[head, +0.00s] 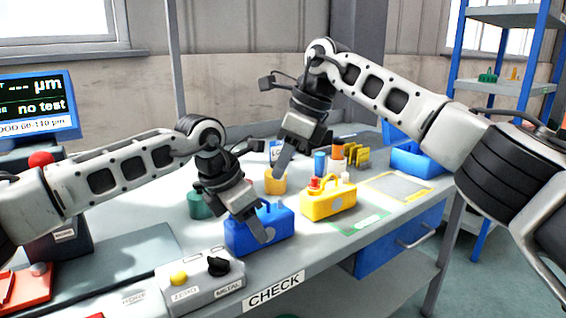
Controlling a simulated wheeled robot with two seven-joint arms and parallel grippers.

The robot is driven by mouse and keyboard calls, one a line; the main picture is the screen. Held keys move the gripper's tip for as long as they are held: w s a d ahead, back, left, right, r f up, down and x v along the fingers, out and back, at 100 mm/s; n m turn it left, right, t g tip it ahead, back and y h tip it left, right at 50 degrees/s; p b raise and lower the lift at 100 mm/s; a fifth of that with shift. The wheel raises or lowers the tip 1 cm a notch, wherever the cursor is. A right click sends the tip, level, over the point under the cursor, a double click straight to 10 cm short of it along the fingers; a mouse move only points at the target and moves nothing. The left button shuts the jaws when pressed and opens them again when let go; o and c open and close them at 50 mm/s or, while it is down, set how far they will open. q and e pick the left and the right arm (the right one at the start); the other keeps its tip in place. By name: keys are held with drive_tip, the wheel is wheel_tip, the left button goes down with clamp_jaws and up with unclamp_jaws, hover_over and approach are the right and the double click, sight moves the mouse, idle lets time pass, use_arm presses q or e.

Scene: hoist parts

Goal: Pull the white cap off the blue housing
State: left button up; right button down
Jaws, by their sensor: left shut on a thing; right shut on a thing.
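The blue housing (272,226) stands on the grey bench near the front edge. My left gripper (258,230) comes down over it and is shut on it, its finger covering part of the front face. The top of the housing shows small blue parts, and no white cap is visible there. My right gripper (282,168) is higher and further back, above and behind the blue housing. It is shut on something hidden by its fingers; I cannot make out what. Its tip overlaps a yellow cylinder (275,184) in the picture; I cannot tell if they touch.
A yellow housing (328,205) with red and white tops stands right of the blue housing. A green cylinder (199,205) stands to the left. A control box (200,280) lies in front. Blue and orange cylinders and a blue bin (418,163) are further back.

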use_arm(q)
drive_tip(key=o, duration=1.4)
drive_tip(key=shift+r, duration=0.1)
drive_tip(key=shift+o, duration=0.2)
drive_tip(key=v, duration=1.2)
drive_tip(key=shift+s, duration=0.1)
